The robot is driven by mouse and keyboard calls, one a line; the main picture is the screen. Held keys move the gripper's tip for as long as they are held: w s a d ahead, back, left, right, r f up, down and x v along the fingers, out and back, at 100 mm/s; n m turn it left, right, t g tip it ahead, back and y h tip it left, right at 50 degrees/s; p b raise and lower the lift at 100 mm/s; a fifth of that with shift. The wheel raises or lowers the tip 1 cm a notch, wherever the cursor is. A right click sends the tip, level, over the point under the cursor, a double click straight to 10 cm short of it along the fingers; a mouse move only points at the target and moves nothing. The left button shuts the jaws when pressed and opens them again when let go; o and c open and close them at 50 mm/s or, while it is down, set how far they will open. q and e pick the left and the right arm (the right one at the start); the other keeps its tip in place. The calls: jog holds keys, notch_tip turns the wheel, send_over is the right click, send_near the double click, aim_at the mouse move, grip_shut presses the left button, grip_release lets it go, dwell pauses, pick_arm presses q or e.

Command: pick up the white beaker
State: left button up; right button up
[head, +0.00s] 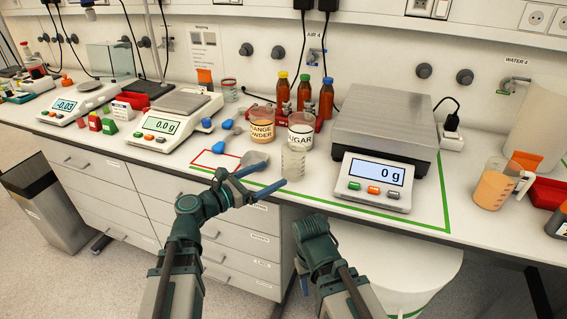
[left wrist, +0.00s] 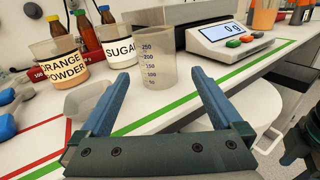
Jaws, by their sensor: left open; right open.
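The white beaker (head: 293,160) is clear and whitish with graduation marks, and stands upright near the bench's front edge. In the left wrist view the beaker (left wrist: 158,72) appears between and just beyond my fingertips, with marks up to 250. My left gripper (head: 263,177) is open and empty; its fingers point at the beaker from the front left, one on each side of the line to it. Both fingers show in the left wrist view (left wrist: 159,76). My right gripper (head: 303,280) hangs low in front of the bench, mostly hidden behind its own arm.
Behind the beaker stand a SUGAR beaker (head: 301,131) and an ORANGE POWDER beaker (head: 262,126). A grey scoop (head: 254,159) lies close to its left. A large scale (head: 374,183) reading 0 g is to its right. Brown bottles (head: 304,93) stand behind.

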aim_at(283, 163)
pick_arm(q)
jog(key=shift+w+a+r+n, duration=0.2)
jog(key=shift+w+a+n, duration=0.05)
jog(key=shift+a+n, duration=0.25)
jog(key=x, duration=0.7)
jog(key=shift+w+d, duration=0.25)
jog(key=shift+x, duration=3.2)
jog(key=shift+s+d+r, duration=0.1)
jog(key=shift+s+r, duration=0.1)
jog(key=shift+s, duration=0.05)
jog(key=c, duration=1.2)
jog(key=shift+r, duration=0.15)
